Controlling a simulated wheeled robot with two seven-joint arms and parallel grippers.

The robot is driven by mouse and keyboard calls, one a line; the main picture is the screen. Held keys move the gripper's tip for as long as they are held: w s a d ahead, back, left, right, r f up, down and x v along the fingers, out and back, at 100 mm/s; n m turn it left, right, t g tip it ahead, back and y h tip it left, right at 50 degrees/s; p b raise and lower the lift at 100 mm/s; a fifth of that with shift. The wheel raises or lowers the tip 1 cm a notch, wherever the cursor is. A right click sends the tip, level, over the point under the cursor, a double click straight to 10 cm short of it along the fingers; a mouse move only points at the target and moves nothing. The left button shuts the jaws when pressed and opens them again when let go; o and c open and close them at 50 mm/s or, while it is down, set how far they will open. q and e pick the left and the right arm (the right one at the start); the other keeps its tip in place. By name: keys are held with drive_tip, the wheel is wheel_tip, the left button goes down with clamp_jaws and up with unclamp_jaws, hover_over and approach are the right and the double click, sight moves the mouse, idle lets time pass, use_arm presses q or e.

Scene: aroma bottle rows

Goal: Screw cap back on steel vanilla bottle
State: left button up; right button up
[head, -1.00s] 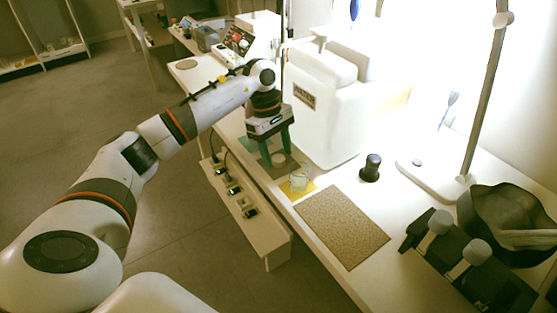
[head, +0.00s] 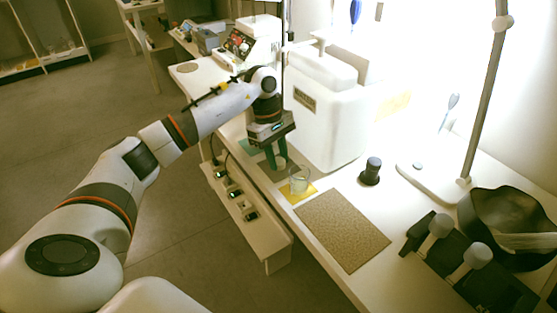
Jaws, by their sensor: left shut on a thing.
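My left gripper (head: 276,161) points down over a dark mat (head: 290,172) beside the white machine. Its green fingers are shut on a small pale round thing (head: 281,162), which looks like a cap; the fingers hide most of it. A clear glass vessel (head: 299,182) stands on a yellow mat just in front and to the right of the gripper. A dark bottle-like cylinder (head: 371,171) stands upright on the table farther right. I cannot tell which vessel is the steel vanilla bottle. My right gripper is not in view.
The white machine (head: 325,125) stands close to the right of my left gripper. A brown textured mat (head: 342,229) lies empty in front. A lamp base (head: 432,181), a black bag (head: 512,222) and a black holder with grey knobs (head: 440,258) take up the right side.

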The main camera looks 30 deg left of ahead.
use_arm(q)
drive_tip(key=shift+r, duration=0.1)
drive_tip(key=shift+s+a+r, duration=0.1)
drive_tip(key=shift+s+r, duration=0.1)
drive_tip(key=shift+r, duration=0.3)
drive_tip(key=r, duration=0.6)
drive_tip(key=shift+s+a+p, duration=0.15)
drive_tip(key=shift+s+p, duration=0.1)
drive_tip(key=shift+p, duration=0.05)
drive_tip(key=s+a+b, duration=0.1)
drive_tip(key=s+a, duration=0.2)
drive_tip(key=s, duration=0.5)
drive_tip(key=s+a+b, duration=0.2)
drive_tip(key=s+a, duration=0.2)
drive_tip(key=s, duration=0.5)
drive_tip(key=shift+s, duration=0.3)
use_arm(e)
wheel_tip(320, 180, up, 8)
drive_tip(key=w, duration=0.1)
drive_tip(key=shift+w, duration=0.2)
use_arm(q)
drive_tip(key=shift+f, duration=0.1)
